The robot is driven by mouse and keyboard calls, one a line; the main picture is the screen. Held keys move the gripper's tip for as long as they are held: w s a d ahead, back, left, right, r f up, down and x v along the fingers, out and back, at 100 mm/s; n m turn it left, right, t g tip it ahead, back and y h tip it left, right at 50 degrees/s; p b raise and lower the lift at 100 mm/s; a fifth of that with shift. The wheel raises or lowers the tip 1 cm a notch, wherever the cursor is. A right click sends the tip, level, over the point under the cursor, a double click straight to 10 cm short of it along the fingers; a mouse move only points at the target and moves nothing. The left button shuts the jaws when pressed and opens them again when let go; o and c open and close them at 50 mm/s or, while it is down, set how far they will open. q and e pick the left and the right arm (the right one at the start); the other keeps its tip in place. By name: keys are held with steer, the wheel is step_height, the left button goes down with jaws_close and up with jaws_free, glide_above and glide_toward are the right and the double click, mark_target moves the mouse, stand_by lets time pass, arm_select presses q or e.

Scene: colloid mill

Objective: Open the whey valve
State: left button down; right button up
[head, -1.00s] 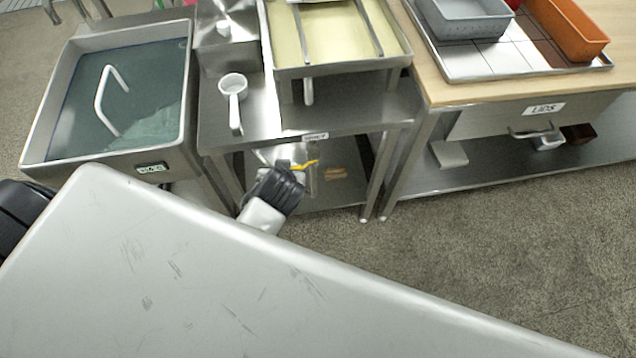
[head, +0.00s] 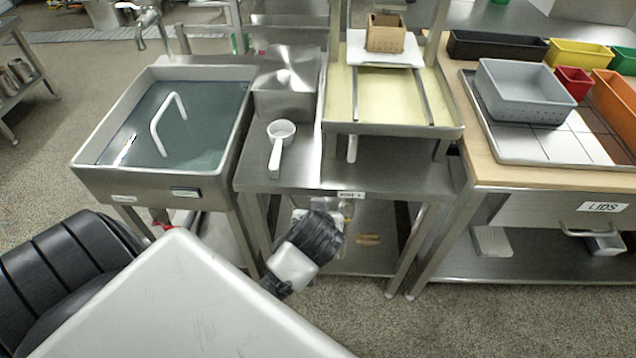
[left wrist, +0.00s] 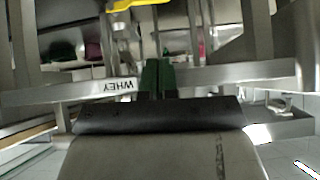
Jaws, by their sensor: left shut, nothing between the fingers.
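The yellow valve handle (left wrist: 135,4) shows at the top edge of the left wrist view, cut off by the frame. The WHEY label (left wrist: 112,87) is on the metal rail of the draining table, upside down in that view; in the head view the label (head: 350,194) is on the table's front edge. My left gripper (left wrist: 158,78) is shut and empty, its dark green fingertips together in front of the rail. In the head view my left gripper (head: 322,230) is below the table front, and I cannot make out the yellow handle there. My right gripper is not in view.
A steel table (head: 395,178) carries the pale-yellow tray (head: 390,100) and a white ladle (head: 277,140). A water-filled sink (head: 190,115) stands left. A wooden-topped table (head: 484,160) with a LIDS drawer (head: 560,212) stands right. Floor (head: 500,325) in front of it is clear.

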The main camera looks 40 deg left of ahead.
arm_select(q)
steer(key=w+a+f+b, duration=0.2)
steer(key=w+a+f, duration=0.1)
steer(key=f, duration=0.6)
steer(key=shift+w, duration=0.5)
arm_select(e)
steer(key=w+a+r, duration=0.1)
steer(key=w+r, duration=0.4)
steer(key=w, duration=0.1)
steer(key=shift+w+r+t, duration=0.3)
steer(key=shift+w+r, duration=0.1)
arm_select(q)
steer(key=shift+w+f, duration=0.1)
